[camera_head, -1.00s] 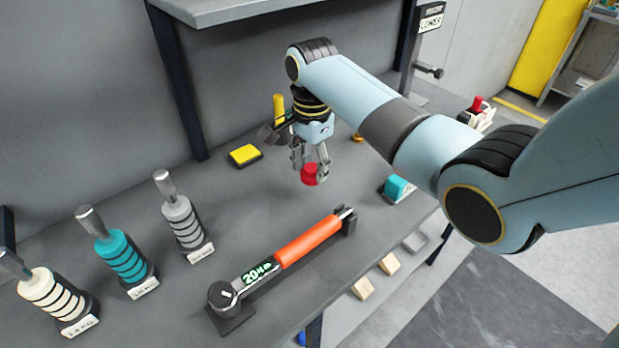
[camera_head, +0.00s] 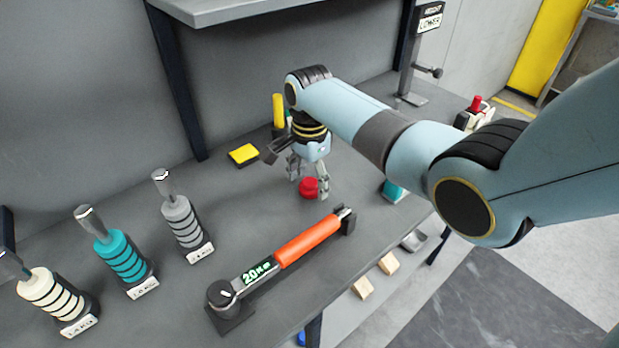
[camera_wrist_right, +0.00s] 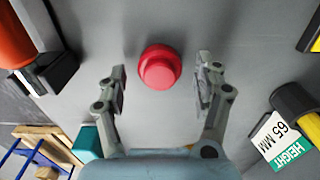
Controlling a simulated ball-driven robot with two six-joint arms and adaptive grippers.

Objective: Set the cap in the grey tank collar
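The red cap (camera_head: 309,187) is on the grey bench top, behind the orange-handled torque wrench. In the right wrist view the cap (camera_wrist_right: 160,67) has a round knob on a wider rim. My right gripper (camera_head: 310,193) is low over the bench, its fingers on either side of the cap. The right wrist view shows the right gripper (camera_wrist_right: 161,85) open, with a gap between each finger and the cap. I cannot make out a grey tank collar. My left gripper is not in view.
The torque wrench (camera_head: 307,242) lies in front of the cap. Weights, cream, teal (camera_head: 124,262) and grey (camera_head: 183,222), stand at left. A yellow block (camera_head: 243,154) and a yellow cylinder (camera_head: 279,111) are behind. A teal block (camera_head: 393,191) is at right. Bench left of the cap is clear.

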